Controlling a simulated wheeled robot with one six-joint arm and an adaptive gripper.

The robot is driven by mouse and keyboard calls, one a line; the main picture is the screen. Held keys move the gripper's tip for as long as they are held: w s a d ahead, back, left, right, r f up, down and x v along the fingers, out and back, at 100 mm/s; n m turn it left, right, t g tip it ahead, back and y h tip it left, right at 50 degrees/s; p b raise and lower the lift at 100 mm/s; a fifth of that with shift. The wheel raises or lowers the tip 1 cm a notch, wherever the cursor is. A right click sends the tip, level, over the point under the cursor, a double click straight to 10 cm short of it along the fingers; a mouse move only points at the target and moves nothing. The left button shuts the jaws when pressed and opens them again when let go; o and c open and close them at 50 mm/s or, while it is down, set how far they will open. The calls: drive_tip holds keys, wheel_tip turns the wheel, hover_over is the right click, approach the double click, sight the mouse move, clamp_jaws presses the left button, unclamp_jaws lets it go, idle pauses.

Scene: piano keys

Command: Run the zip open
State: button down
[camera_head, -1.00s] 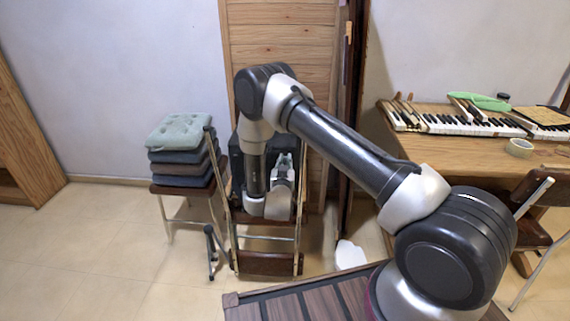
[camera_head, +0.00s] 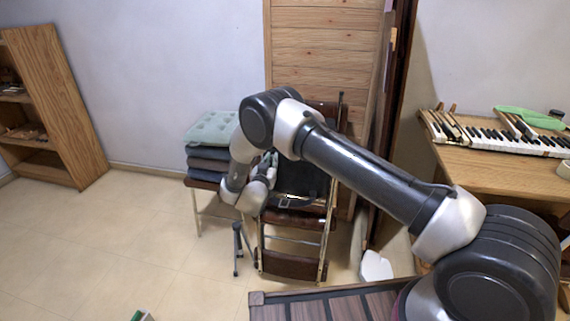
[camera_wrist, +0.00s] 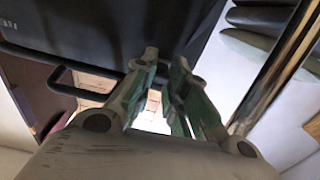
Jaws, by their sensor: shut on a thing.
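A black bag (camera_head: 303,180) rests on the seat of a folding chair, partly hidden behind my arm. In the wrist view the bag's dark face (camera_wrist: 105,35) fills the upper left. My gripper (camera_head: 268,160) is at the bag's left side. In the wrist view my gripper (camera_wrist: 170,72) has its green-padded fingers close together, beside the bag's edge. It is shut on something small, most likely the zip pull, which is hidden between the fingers. The zip's line cannot be made out.
The folding chair (camera_head: 292,267) stands before a wooden panel (camera_head: 325,50). A stool with stacked cushions (camera_head: 213,130) is close on its left. A small black stand (camera_head: 238,250) is on the floor. A table with piano keys (camera_head: 490,135) is at right. Open floor lies left.

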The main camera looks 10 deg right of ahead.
drive_tip(key=shift+w+a, duration=0.15)
drive_tip(key=shift+a, duration=0.4)
drive_tip(key=c, duration=1.4)
unclamp_jaws()
drive_tip(key=shift+a, duration=0.15)
drive_tip(key=v, duration=1.2)
